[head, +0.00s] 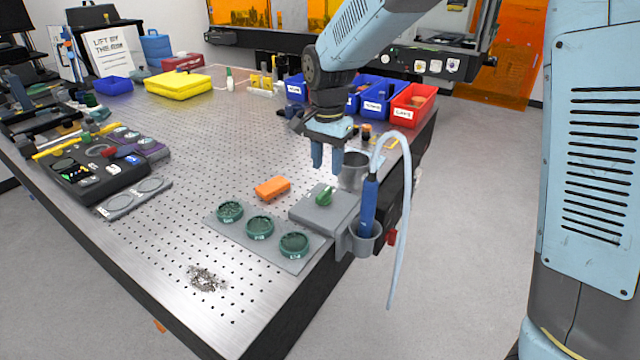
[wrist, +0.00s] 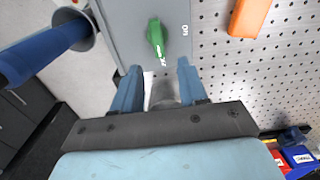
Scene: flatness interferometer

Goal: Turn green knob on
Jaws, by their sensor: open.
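The green knob (head: 325,196) sits on top of a grey box (head: 312,213) near the right edge of the perforated table. In the wrist view the knob (wrist: 156,38) stands just beyond my fingertips, with white lettering on the box beside it. My gripper (head: 327,168) points down above and a little behind the box, apart from the knob. Its two blue fingers (wrist: 157,72) are open with nothing between them.
A blue tool (head: 369,205) with a pale hose stands in a holder right of the box. A grey cup (head: 353,170) is close behind it. An orange block (head: 272,188) and green round dishes (head: 260,228) lie left. Red and blue bins (head: 412,105) stand behind.

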